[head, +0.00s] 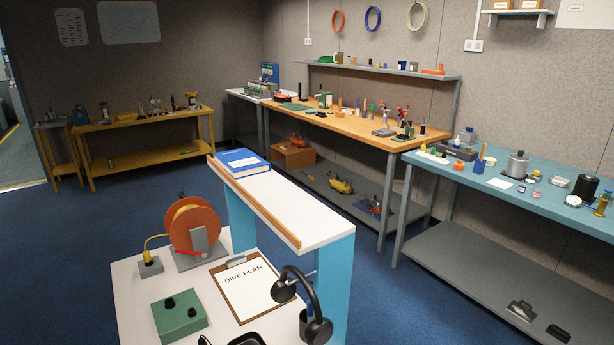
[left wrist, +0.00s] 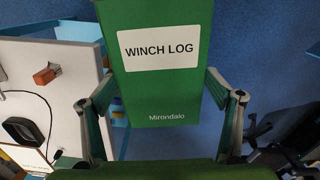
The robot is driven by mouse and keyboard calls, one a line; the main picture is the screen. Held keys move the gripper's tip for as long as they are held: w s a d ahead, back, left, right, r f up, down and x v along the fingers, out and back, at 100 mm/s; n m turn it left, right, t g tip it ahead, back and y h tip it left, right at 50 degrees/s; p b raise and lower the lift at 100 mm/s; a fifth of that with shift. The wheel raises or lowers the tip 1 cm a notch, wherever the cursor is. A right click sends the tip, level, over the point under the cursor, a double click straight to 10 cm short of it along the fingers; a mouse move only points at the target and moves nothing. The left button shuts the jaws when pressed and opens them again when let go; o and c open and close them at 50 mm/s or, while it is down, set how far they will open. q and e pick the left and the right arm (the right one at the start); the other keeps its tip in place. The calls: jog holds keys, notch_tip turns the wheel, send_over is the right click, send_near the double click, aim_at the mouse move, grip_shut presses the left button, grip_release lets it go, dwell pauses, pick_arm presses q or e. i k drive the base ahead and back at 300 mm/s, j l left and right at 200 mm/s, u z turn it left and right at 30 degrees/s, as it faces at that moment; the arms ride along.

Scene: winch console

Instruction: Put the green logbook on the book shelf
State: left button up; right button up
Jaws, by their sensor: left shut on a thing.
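The green logbook (left wrist: 172,92), with a white "WINCH LOG" label and "Mirondalo" on its cover, fills the middle of the left wrist view. My left gripper (left wrist: 160,84) is shut on it, with one finger at each side edge. The logbook is held up above the blue floor. In the head view neither gripper nor the green logbook shows. The raised white shelf (head: 290,203) with a wooden front lip and light blue supports stands over the console. A blue book (head: 242,161) lies flat at its far left end. The rest of the shelf top is bare.
Below the shelf, the white console top (head: 130,285) carries an orange cable reel (head: 194,228), a green control box (head: 179,316), a dive plan clipboard (head: 246,287) and a black headset (head: 318,328). Cluttered workbenches line the walls. Blue floor lies open left of the console.

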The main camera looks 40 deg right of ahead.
aim_at(299, 212)
jog(key=k+l, duration=0.1)
jog(key=l, duration=0.5)
jog(key=k+l, duration=0.1)
jog(key=l, duration=1.05)
jog(key=k+l, duration=0.15)
jog(key=l, duration=0.4)
